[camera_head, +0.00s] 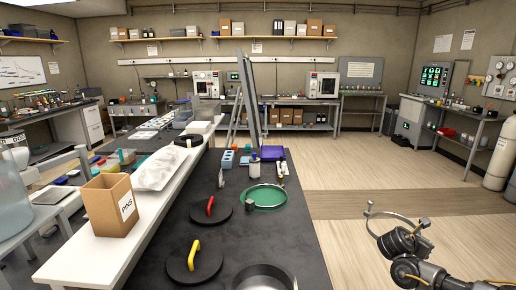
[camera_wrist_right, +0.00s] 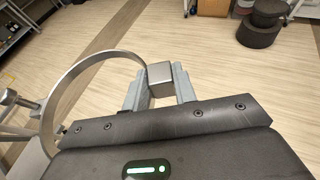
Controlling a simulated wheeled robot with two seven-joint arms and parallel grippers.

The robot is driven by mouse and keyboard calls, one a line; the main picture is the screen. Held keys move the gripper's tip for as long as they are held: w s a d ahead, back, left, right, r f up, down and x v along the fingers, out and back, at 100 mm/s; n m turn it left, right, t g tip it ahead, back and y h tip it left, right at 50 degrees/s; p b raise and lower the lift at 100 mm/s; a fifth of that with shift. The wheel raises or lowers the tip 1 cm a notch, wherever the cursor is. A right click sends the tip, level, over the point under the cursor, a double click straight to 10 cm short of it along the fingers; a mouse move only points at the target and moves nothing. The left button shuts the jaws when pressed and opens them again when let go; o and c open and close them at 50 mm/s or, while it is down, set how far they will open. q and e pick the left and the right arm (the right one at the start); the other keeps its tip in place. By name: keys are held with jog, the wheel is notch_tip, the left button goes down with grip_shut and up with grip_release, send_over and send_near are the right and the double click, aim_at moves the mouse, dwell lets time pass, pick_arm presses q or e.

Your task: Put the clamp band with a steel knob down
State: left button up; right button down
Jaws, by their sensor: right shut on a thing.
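The clamp band (camera_wrist_right: 68,88) is a thin steel ring with a square steel block (camera_wrist_right: 160,76) on it. My right gripper (camera_wrist_right: 158,98) is shut on this block, and the ring extends to the left in the right wrist view. A round steel knob (camera_wrist_right: 9,97) shows at the left edge there. In the head view my right gripper (camera_head: 421,228) is at the lower right, over the floor and right of the black bench. The band (camera_head: 387,214) shows there as a curved strip, held clear of the bench. My left gripper is not in view.
A steel-rimmed round opening (camera_head: 264,270) is at the front. Open floor lies right of the bench.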

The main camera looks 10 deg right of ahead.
jog(key=w+a+r+n+t, duration=0.1)
jog(key=w+a+r, duration=0.1)
jog(key=a, duration=0.1)
jog(key=w+a+r+n+t, duration=0.1)
jog(key=w+a+r, duration=0.1)
jog(key=w+a+r+n+t+y, duration=0.1)
jog(key=w+a+r, duration=0.1)
jog(key=a, duration=0.1)
jog(key=shift+a+r+t, duration=0.1)
jog(key=shift+a+t, duration=0.2)
jog(key=shift+a, duration=0.05)
jog(key=w+a+r+n+t+y, duration=0.2)
jog(key=a+r, duration=0.1)
jog(key=a, duration=0.3)
jog(key=w+a+r+n+t+y, duration=0.1)
jog(key=a+r+n+t, duration=0.15)
jog(key=a, duration=0.35)
jog(key=s+a+r+n+y, duration=0.2)
jog(key=a+y, duration=0.1)
jog(key=a, duration=0.5)
jog(key=s+a+r+n+t+y, duration=0.1)
jog(key=s+a+r+n+y, duration=0.1)
jog(key=a, duration=0.7)
jog(key=s+a+r+n+t+y, duration=0.1)
jog(key=s+a+r+n+y, duration=0.1)
jog(key=a, duration=0.6)
jog(key=shift+s+a+r+n+y, duration=0.25)
jog(key=shift+s+n+y, duration=0.6)
jog(key=shift+s+y, duration=0.15)
